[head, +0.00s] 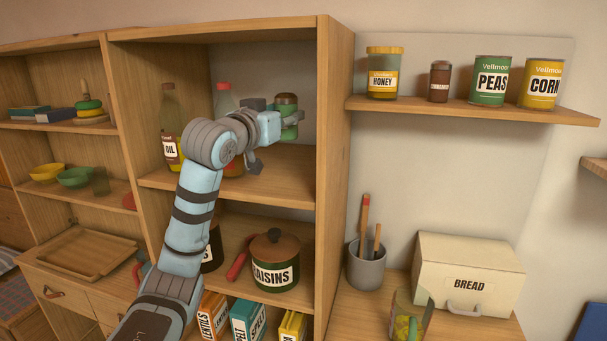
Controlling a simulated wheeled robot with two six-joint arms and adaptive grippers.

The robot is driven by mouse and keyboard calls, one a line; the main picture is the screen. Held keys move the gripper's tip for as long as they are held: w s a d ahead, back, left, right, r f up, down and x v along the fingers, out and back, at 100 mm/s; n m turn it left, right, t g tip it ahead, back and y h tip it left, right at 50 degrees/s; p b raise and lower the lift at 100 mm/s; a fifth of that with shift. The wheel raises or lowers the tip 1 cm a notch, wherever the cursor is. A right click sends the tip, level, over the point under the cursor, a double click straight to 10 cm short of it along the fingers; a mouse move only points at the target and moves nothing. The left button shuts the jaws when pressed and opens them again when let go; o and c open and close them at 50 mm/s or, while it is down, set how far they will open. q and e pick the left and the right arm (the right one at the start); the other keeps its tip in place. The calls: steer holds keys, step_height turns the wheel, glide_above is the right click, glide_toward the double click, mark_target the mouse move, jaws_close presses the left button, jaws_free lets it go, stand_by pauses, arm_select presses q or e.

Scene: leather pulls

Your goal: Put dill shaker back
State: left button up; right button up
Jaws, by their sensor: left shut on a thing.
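The dill shaker (287,108), a small green jar with a dark lid, is in the upper compartment of the open wooden cabinet, near its right side wall. My left gripper (289,123) is shut on it and holds it upright above the shelf board (290,187). The fingers and wrist cover part of the jar, and its label cannot be read. I cannot tell whether its base touches anything. My right gripper is not in view.
An oil bottle (170,130) stands left on the same shelf; another bottle (223,98) is partly behind my arm. The cabinet's side wall (334,170) is close on the right. A wall shelf (470,108) holds honey (384,74), a cinnamon jar (440,82), peas (489,82) and corn (541,84).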

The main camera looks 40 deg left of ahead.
mark_target(284, 140)
arm_select(q)
step_height(284, 140, down, 4)
steer(key=shift+r+b, duration=0.1)
steer(key=shift+b, duration=0.35)
steer(key=shift+s+f+b, duration=0.35)
steer(key=shift+s+f, duration=0.6)
steer(key=shift+f, duration=0.3)
step_height(284, 140, down, 3)
steer(key=shift+d+r+b, duration=0.1)
steer(key=shift+r+b, duration=0.05)
steer(key=shift+b, duration=0.15)
steer(key=shift+w, duration=0.5)
steer(key=o, duration=0.9)
steer(key=shift+f, duration=0.2)
steer(key=o, duration=0.3)
steer(key=shift+s, duration=0.1)
steer(key=shift+s+r, duration=0.15)
steer(key=shift+s, duration=0.1)
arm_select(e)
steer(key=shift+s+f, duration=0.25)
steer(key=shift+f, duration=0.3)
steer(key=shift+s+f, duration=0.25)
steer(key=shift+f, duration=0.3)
